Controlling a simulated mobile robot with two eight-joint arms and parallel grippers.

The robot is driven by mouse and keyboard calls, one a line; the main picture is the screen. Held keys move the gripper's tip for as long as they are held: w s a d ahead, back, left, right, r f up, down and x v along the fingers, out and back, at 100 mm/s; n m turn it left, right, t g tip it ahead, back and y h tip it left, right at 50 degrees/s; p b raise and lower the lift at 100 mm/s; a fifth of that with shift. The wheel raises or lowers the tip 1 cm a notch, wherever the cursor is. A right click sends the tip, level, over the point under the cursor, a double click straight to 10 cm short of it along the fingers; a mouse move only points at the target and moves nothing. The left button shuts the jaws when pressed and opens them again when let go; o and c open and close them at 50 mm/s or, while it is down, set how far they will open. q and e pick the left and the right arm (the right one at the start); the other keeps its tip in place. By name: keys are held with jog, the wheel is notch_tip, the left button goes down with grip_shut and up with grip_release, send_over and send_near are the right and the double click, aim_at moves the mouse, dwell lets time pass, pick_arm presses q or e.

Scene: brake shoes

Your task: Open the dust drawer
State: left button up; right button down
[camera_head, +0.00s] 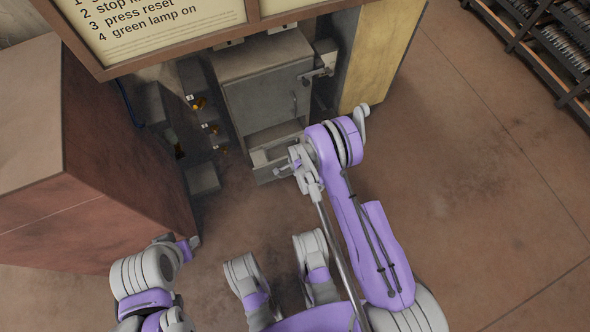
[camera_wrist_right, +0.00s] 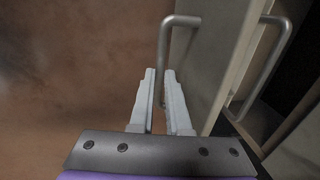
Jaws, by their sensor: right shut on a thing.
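The dust drawer (camera_head: 266,173) is at the foot of a grey cabinet (camera_head: 265,95). It appears to stand out from the cabinet, with its top partly uncovered. My right gripper (camera_head: 301,170) is at the drawer's front right. In the right wrist view, my right gripper (camera_wrist_right: 160,100) is shut on the drawer's metal bar handle (camera_wrist_right: 166,50), which passes between the fingers. The pale drawer front (camera_wrist_right: 212,65) is just right of the fingers. My left gripper (camera_head: 190,244) is away from the drawer at lower left; its fingers are too small to judge.
A large brown box-shaped block (camera_head: 95,160) stands at left. Small boxes with orange knobs (camera_head: 200,104) are left of the cabinet. An instruction board (camera_head: 150,20) hangs above. A shelf rack (camera_head: 545,50) is at upper right. The floor (camera_head: 470,190) at right is clear.

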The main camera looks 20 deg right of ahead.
jog(key=shift+s, duration=0.25)
jog(key=c, duration=0.9)
grip_release()
jog(key=shift+r, duration=0.1)
jog(key=r+p, duration=0.1)
jog(key=r, duration=0.2)
jog(key=s+r, duration=0.1)
jog(key=r, duration=0.3)
jog(key=s+r+p, duration=0.1)
jog(key=r, duration=0.2)
jog(key=shift+r+p, duration=0.25)
jog(key=shift+p, duration=0.1)
